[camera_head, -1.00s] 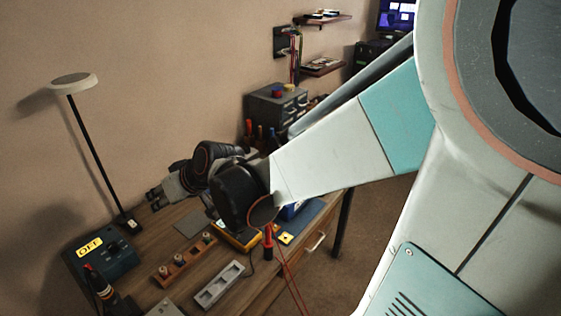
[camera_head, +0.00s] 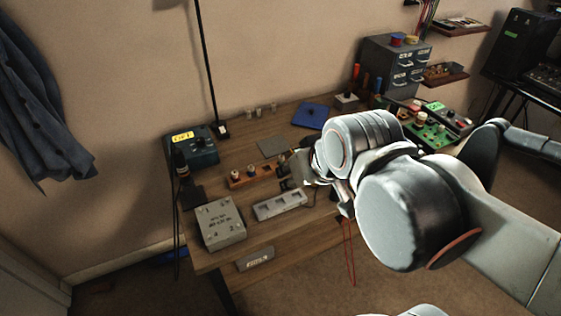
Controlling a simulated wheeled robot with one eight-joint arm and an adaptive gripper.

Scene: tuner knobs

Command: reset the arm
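My arm reaches in from the right in the head view, over the right part of the workbench. My gripper (camera_head: 292,174) is at the arm's far end, low over the middle of the bench, close to a wooden rack with small knobs (camera_head: 250,177) and a grey slotted tray (camera_head: 280,206). The arm's links partly cover the gripper. Its fingers are dark and small here, so I cannot tell whether they are open or shut, or whether they hold anything.
A blue box with a yellow label (camera_head: 200,150) and a grey numbered box (camera_head: 221,224) stand on the bench's left side. A lamp pole (camera_head: 207,65) rises behind. A blue square (camera_head: 310,116), a drawer cabinet (camera_head: 394,65) and a green board (camera_head: 432,129) are farther right.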

